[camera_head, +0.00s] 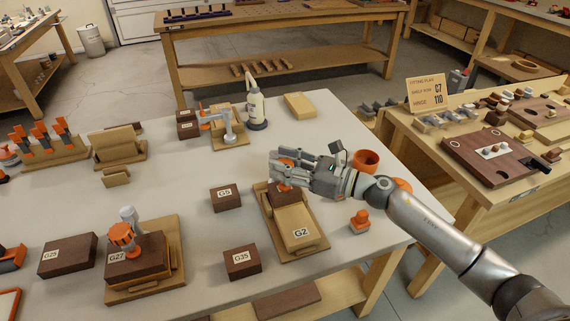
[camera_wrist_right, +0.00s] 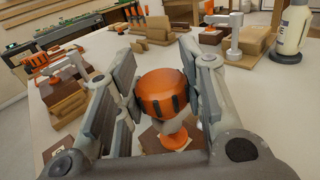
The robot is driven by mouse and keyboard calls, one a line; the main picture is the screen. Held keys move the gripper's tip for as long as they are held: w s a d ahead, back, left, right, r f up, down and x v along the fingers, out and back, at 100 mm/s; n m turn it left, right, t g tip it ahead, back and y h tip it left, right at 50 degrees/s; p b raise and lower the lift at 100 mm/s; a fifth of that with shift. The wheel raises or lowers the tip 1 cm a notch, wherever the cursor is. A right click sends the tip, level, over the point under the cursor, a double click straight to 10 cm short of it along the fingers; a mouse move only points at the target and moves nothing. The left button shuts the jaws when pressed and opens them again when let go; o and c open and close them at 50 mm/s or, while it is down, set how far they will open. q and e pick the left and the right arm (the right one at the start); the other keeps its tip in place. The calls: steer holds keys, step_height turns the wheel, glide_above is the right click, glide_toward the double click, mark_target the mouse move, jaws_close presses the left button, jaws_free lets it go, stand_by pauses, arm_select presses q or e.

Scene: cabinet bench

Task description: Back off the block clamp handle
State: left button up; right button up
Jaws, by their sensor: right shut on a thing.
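My right gripper (camera_head: 287,171) is shut on the orange handle (camera_wrist_right: 162,95) of the block clamp at the G2 stand. In the right wrist view the handle sits between the two fingers (camera_wrist_right: 165,105), with a grey stem and a smaller orange piece (camera_wrist_right: 175,138) below it. The G2 block (camera_head: 296,232) is pale wood and lies on a wooden base (camera_head: 317,240) with a dark block at its far end. The gripper hides much of the clamp in the head view. My left gripper is not in view.
A similar clamp with an orange handle (camera_head: 122,234) stands on the G27 block. Dark blocks G5 (camera_head: 226,198) and G35 (camera_head: 242,262) lie left of the G2 stand. An orange cup (camera_head: 365,160) and a small orange-topped piece (camera_head: 359,221) stand at its right.

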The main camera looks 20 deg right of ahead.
steer(key=o, duration=1)
steer(key=v, duration=1.2)
steer(key=shift+a, duration=0.1)
